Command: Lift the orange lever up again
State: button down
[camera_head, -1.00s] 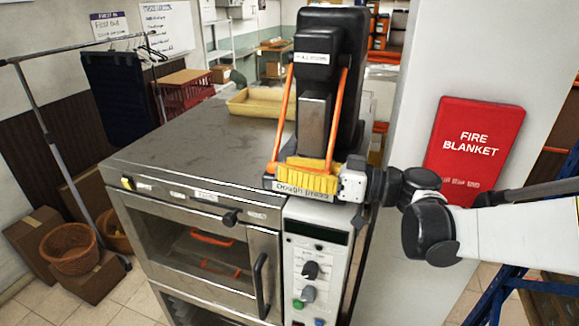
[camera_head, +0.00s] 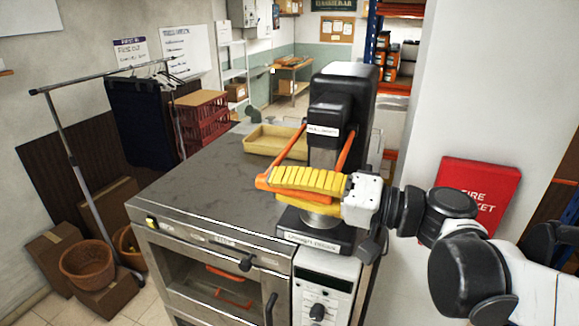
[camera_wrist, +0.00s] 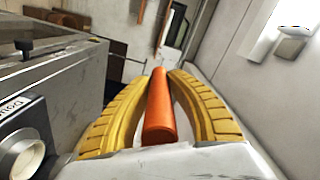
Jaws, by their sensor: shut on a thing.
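The orange lever (camera_head: 294,149) is a U-shaped bar with two side arms joined to the black dough press (camera_head: 343,92). Its front crossbar is mostly hidden behind my gripper (camera_head: 306,181) in the head view. My gripper, with yellow ribbed fingers, is shut on the crossbar in front of the press, above its base. In the wrist view the orange bar (camera_wrist: 160,112) lies between the two yellow fingers of my gripper (camera_wrist: 156,85).
The press stands on a steel oven (camera_head: 190,191). A yellow tray (camera_head: 274,140) lies on the oven top behind the lever. A white pillar with a red fire blanket box (camera_head: 478,188) is close on the right. The air above the oven's left side is clear.

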notch_tip(320, 180, up, 4)
jog(key=shift+m+p, duration=0.7)
jog(key=shift+p, duration=0.25)
jog(key=shift+w+r+p, duration=0.15)
jog(key=shift+r+p, duration=0.3)
jog(key=shift+r, duration=0.55)
jog(key=c, duration=1.3)
grip_release()
jog(key=shift+o, duration=0.3)
jog(key=shift+w, duration=0.15)
jog(key=shift+d+f, duration=0.1)
jog(key=shift+f, duration=0.1)
jog(key=v, duration=1.2)
